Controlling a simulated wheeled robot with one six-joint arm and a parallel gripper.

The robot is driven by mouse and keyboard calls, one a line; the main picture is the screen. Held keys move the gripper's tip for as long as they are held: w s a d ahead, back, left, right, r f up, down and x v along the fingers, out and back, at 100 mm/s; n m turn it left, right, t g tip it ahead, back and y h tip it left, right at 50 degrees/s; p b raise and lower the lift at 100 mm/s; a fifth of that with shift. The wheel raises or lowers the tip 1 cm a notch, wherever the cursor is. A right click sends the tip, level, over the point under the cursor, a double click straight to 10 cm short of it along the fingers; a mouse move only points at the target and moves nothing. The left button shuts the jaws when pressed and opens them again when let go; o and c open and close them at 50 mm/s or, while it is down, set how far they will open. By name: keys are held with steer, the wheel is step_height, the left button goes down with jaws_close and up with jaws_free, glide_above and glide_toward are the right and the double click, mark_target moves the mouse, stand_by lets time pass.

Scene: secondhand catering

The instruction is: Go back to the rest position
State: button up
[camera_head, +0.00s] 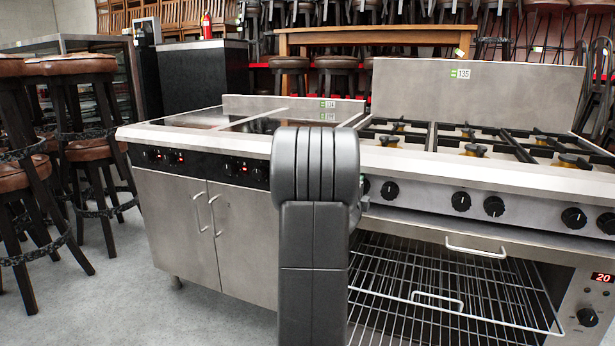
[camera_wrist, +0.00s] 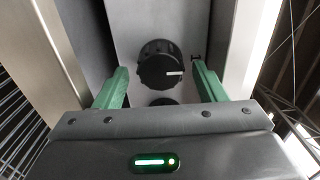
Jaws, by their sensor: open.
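My gripper (camera_wrist: 155,88) shows in the wrist view with its two green fingers apart. A black control knob (camera_wrist: 158,66) with a white mark lies in view between the fingers; I cannot tell how near it is. Part of a second dark knob shows below it, mostly hidden by my gripper's body.
A gas range (camera_head: 430,185) with several black knobs and an open oven with wire racks (camera_head: 440,290) is at the right. A steel cooktop cabinet (camera_head: 175,215) is left of it. Stacked stools (camera_head: 85,150) stand at the left. Grey floor (camera_head: 130,295) is clear at lower left.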

steer(key=p+v, duration=0.1)
steer(key=v, duration=1.2)
steer(key=b+x, duration=0.1)
steer(key=x, duration=1.2)
steer(key=shift+w+d, duration=0.15)
steer(key=shift+w, duration=0.15)
steer(key=m+b, duration=0.2)
steer(key=m, duration=0.2)
steer(key=shift+s+m, duration=0.15)
steer(key=shift+m, duration=0.25)
steer(key=m+b, duration=0.1)
steer(key=m, duration=0.3)
steer(key=shift+f, duration=0.1)
steer(key=m, duration=0.4)
steer(key=shift+m, duration=0.4)
steer(key=shift+a+m+p, duration=0.2)
steer(key=shift+m+p, duration=0.4)
steer(key=shift+m, duration=1.6)
